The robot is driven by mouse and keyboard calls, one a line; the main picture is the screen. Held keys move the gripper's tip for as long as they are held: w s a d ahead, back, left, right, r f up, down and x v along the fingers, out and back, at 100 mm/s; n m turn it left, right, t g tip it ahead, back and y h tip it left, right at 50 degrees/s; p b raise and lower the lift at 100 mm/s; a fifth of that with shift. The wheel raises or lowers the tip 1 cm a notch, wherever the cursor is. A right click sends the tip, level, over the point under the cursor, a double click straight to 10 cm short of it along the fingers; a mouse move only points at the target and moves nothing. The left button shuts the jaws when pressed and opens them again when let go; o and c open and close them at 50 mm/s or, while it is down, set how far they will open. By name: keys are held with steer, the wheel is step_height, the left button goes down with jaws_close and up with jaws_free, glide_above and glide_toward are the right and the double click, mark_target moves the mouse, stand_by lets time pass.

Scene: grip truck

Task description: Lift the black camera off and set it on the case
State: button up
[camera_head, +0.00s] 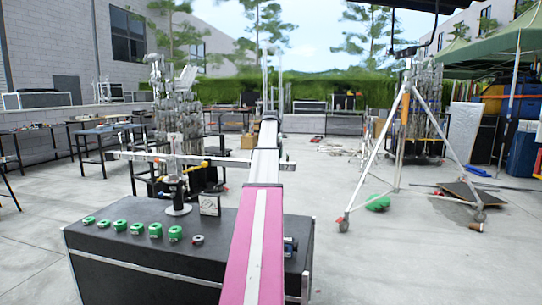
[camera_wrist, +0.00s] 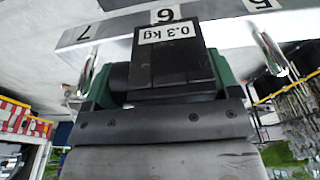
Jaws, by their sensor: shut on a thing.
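My gripper (camera_wrist: 168,72) is shut on the black camera (camera_wrist: 172,62), with green pads at its two sides. The camera is a dark block with a round lens part at its left and a white "0.3 kg" label. It is right at a pale numbered beam (camera_wrist: 105,32); I cannot tell whether it touches it. In the head view the beam (camera_head: 150,157) lies level on a stand (camera_head: 177,190), and my arm reaches over its right end. The arm hides the gripper and held camera there. The black case (camera_head: 150,262) stands below.
A wheeled tripod (camera_head: 400,140) stands right. The floor between is mostly clear.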

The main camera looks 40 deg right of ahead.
steer(key=shift+r, duration=0.1)
step_height(320, 180, up, 23)
steer(key=shift+r, duration=0.15)
stand_by(2.2)
